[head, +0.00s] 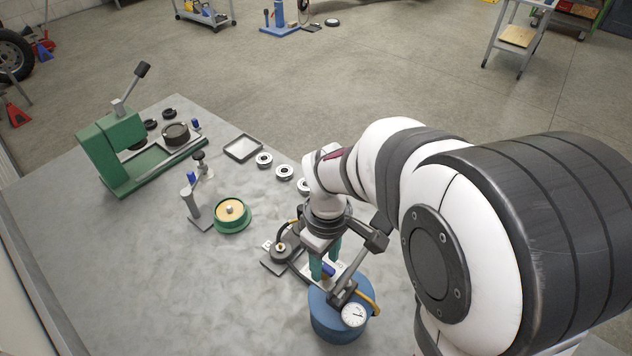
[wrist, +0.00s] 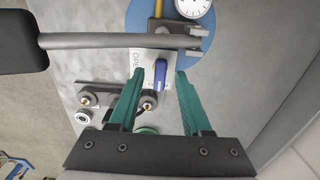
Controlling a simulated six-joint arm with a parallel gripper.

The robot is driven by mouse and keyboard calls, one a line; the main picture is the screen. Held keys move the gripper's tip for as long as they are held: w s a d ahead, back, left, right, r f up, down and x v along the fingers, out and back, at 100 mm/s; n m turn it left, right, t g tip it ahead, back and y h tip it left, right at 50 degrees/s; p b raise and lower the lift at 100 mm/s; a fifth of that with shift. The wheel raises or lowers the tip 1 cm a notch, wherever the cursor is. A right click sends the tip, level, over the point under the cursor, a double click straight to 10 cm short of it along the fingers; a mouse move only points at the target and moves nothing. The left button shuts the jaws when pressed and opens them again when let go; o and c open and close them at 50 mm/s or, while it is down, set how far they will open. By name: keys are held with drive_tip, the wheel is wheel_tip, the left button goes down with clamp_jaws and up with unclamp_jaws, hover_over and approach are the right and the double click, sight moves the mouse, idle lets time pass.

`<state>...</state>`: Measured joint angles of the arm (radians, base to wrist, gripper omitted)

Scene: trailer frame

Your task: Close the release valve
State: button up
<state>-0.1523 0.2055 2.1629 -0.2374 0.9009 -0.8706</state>
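The release valve has a small blue handle (wrist: 160,73) on a white plate (wrist: 139,66) that reads "OPEN"; the rest of the lettering is hidden. In the head view the blue handle (head: 328,269) shows beside my fingers, just behind the blue pump body (head: 338,325). My gripper (wrist: 171,70) has two teal fingers, spread apart with a gap between them. In the head view my gripper (head: 325,262) points down over the valve plate.
A grey lever with a black grip (wrist: 20,42) crosses just beyond my fingertips. A dial gauge (head: 354,315) sits on the pump. A green press (head: 107,155), a green round dish (head: 232,214) and a small tray (head: 243,148) stand farther left. The near-left bench is clear.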

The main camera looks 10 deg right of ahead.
sight(325, 265)
wheel_tip(325, 265, up, 16)
drive_tip(key=s+f+m, duration=0.2)
drive_tip(key=s+m, duration=0.3)
drive_tip(key=s, duration=0.1)
drive_tip(key=s+d+f+m+y, duration=0.1)
drive_tip(key=s+f+m, duration=0.2)
drive_tip(key=s+m, duration=0.1)
drive_tip(key=s+f+m, duration=0.3)
drive_tip(key=s+m, duration=0.2)
drive_tip(key=s, duration=0.2)
drive_tip(key=shift+s+d+f+m+y, duration=0.15)
drive_tip(key=shift+s+f+m+y, duration=0.15)
drive_tip(key=shift+y, duration=0.1)
